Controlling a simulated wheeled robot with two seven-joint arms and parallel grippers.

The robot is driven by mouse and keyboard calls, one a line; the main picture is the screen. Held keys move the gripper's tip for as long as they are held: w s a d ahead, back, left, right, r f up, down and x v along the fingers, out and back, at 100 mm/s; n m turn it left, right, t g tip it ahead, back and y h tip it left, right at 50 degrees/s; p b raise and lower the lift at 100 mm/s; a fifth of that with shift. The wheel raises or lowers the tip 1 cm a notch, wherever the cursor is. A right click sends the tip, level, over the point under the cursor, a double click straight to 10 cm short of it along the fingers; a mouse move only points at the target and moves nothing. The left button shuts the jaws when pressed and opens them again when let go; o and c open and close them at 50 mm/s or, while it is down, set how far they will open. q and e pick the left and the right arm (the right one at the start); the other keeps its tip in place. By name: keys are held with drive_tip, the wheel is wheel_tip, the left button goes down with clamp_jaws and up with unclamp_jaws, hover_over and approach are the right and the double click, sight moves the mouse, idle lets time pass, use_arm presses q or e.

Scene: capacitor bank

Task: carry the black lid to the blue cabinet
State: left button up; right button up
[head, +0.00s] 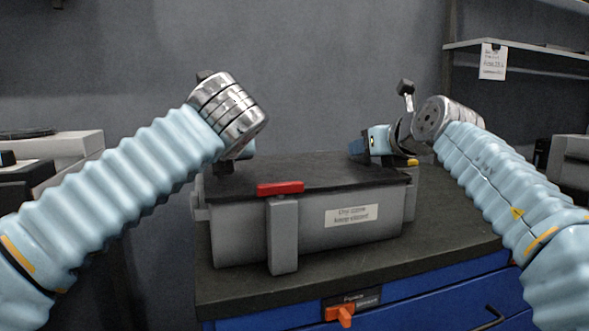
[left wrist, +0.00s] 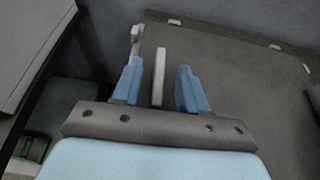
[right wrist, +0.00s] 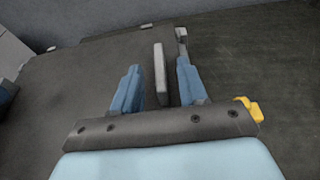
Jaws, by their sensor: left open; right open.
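The black lid (head: 310,172) lies flat on a grey box (head: 240,235), which stands on the dark top of the blue cabinet (head: 415,308). The lid also shows in the left wrist view (left wrist: 245,85) and the right wrist view (right wrist: 90,80). My left gripper (left wrist: 158,82) is open at the lid's left end, with an upright light grey bar (left wrist: 159,75) between its fingers and apart from them. My right gripper (right wrist: 157,88) is open at the lid's right end, with a similar bar (right wrist: 160,73) between its fingers. In the head view the fingertips are partly hidden.
A red-topped latch (head: 280,188) sits on the box's front. A yellow piece (right wrist: 248,108) is beside my right gripper. An orange handle (head: 340,315) is on the cabinet front. Shelves (head: 530,55) stand at the right. The dark cabinet top (head: 450,235) is clear at front right.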

use_arm(q)
drive_tip(key=shift+x, duration=1)
use_arm(e)
drive_tip(key=shift+x, duration=1)
use_arm(q)
clamp_jaws()
use_arm(e)
clamp_jaws()
